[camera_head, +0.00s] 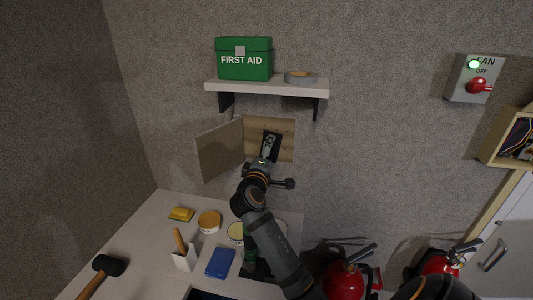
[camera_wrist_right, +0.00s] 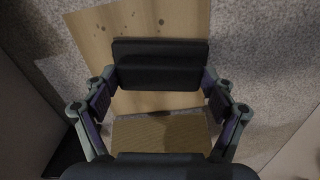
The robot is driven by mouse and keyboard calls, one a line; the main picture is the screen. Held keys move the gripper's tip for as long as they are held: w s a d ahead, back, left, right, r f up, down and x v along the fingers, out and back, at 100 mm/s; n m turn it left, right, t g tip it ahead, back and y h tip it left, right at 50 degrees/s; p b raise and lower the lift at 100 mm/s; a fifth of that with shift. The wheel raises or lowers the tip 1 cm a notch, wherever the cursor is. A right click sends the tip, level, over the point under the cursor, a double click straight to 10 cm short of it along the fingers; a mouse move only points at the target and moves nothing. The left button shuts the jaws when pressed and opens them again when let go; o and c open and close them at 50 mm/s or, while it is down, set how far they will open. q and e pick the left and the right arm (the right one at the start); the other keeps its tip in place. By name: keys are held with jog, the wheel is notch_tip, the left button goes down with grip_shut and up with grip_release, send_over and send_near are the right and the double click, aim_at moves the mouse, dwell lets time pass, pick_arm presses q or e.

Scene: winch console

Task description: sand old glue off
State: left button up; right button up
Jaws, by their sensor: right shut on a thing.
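My right gripper (camera_head: 268,148) is raised at the wall, its fingers closed on the sides of a dark block (camera_wrist_right: 160,63), which also shows as a dark shape against the wood in the head view. Behind the block is a pale wooden board (camera_head: 286,128) on the wall. In the right wrist view the board (camera_wrist_right: 110,35) has small dark spots near its top. The block covers part of the board, and I cannot tell whether it touches it. A brown surface (camera_wrist_right: 160,132) shows below the block. My left gripper is not in view.
A brown flap (camera_head: 220,150) stands out left of the board. A shelf (camera_head: 265,88) above holds a green first aid box (camera_head: 244,62) and a tape roll (camera_head: 300,77). The bench below holds a mallet (camera_head: 108,265), yellow sponge (camera_head: 181,214), blue item (camera_head: 220,263) and tins.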

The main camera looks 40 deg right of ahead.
aim_at(278, 143)
jog(key=shift+s+d+p, duration=0.55)
jog(key=shift+s+d, duration=0.65)
jog(key=shift+r, duration=0.1)
jog(key=shift+r+p, duration=0.9)
jog(key=shift+r, duration=0.15)
jog(key=shift+w, duration=0.1)
jog(key=shift+w+a+f, duration=0.1)
jog(key=shift+w+a, duration=0.1)
jog(key=shift+a, duration=0.05)
jog(key=shift+w+a+b, duration=0.4)
jog(key=shift+w+b, duration=0.05)
jog(key=shift+w, duration=0.05)
jog(key=shift+w+a+f, duration=0.1)
jog(key=shift+w+a, duration=0.45)
jog(key=shift+w, duration=0.05)
